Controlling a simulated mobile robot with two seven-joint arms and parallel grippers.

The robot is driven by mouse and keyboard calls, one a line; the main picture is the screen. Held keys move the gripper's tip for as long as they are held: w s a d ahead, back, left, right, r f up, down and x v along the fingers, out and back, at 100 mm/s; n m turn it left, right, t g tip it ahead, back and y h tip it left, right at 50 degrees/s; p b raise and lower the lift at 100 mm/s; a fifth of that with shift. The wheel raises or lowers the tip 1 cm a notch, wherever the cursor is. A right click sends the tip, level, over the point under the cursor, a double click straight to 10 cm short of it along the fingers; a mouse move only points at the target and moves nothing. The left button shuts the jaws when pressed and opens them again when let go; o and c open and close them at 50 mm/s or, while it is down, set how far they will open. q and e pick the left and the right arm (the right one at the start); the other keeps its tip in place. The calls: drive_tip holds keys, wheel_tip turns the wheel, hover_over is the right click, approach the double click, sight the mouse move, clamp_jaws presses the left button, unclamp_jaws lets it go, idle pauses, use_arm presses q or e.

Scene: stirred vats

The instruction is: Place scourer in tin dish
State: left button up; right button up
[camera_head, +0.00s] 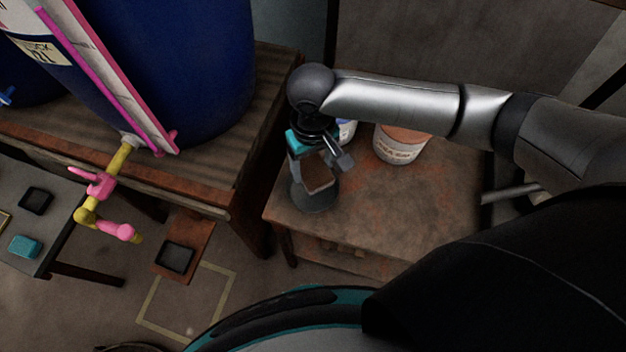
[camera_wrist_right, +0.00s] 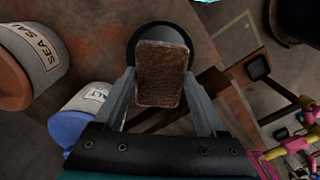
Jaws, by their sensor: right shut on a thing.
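The brown, block-shaped scourer (camera_head: 319,178) is between the fingers of my right gripper (camera_head: 318,169). In the right wrist view the scourer (camera_wrist_right: 161,75) fills the gap between the two grey fingers of that gripper (camera_wrist_right: 160,92), which is shut on it. A dark, round dish (camera_head: 314,204), which looks like the tin dish, stands near the left front of the small table. It also shows behind the scourer in the wrist view (camera_wrist_right: 160,31). The scourer is over the dish and hides part of it; the gap between them cannot be judged. My left gripper is not in view.
A tub labelled sea salt (camera_head: 401,147) and a blue-and-white tub (camera_head: 346,131) stand behind the gripper on the small table (camera_head: 440,215). The table's right front is clear. A blue vat (camera_head: 205,65) with a pink-and-yellow tap (camera_head: 103,186) stands on the left bench.

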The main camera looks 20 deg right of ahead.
sight(313, 179)
wheel_tip(313, 179, down, 6)
drive_tip(key=shift+r+b, duration=0.1)
drive_tip(key=shift+b, duration=0.8)
drive_tip(key=shift+f, duration=0.65)
drive_tip(key=o, duration=1.4)
drive_tip(key=shift+w+r, duration=0.1)
drive_tip(key=shift+r, duration=0.45)
wheel_tip(313, 179, up, 12)
drive_tip(key=p, duration=0.4)
drive_tip(key=shift+r, duration=0.1)
